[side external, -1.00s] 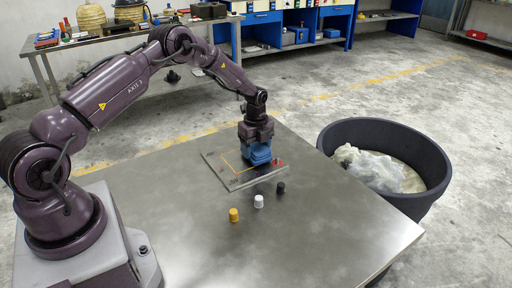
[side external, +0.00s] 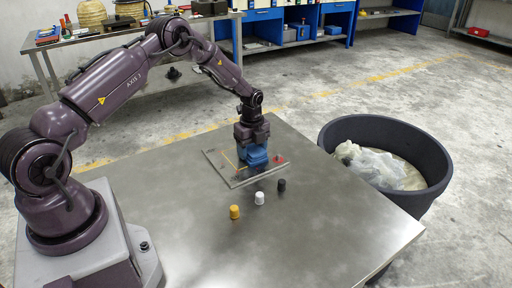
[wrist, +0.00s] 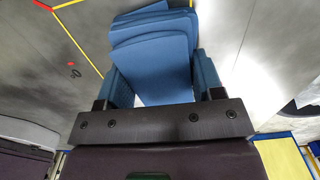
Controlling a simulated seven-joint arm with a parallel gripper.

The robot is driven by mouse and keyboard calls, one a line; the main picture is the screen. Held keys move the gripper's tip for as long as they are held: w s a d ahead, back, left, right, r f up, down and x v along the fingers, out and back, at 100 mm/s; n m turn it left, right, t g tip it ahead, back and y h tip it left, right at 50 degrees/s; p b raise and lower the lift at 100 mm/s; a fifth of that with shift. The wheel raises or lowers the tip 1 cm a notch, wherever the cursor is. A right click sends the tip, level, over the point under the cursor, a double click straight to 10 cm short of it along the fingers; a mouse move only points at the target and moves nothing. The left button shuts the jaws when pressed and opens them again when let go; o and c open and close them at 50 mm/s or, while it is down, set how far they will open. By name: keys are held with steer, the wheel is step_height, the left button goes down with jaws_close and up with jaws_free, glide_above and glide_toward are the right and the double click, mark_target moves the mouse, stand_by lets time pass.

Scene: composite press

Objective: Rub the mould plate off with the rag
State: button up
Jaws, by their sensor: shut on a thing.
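The mould plate (side external: 219,162) lies flat on the metal table, with yellow lines and a red spot (side external: 280,158) at its right side. My gripper (side external: 253,148) is over the plate, shut on the folded blue rag (side external: 255,157). The rag appears to be at the plate's surface, but I cannot tell how firmly it touches. In the wrist view the blue rag (wrist: 150,60) fills the space between the fingers and hides part of what lies beyond. Yellow lines show beside it there.
A yellow cap (side external: 234,212), a white cap (side external: 259,198) and a black cap (side external: 282,185) stand in front of the plate. A dark bin (side external: 436,160) with crumpled plastic stands at the table's right. The table's front (side external: 310,235) is clear.

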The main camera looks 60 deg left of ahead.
steer(key=shift+s+f, duration=0.1)
steer(key=shift+s, duration=1.05)
steer(key=shift+w, duration=1)
steer(key=shift+w+f, duration=0.15)
steer(key=shift+w, duration=0.85)
steer(key=shift+r, duration=3.6)
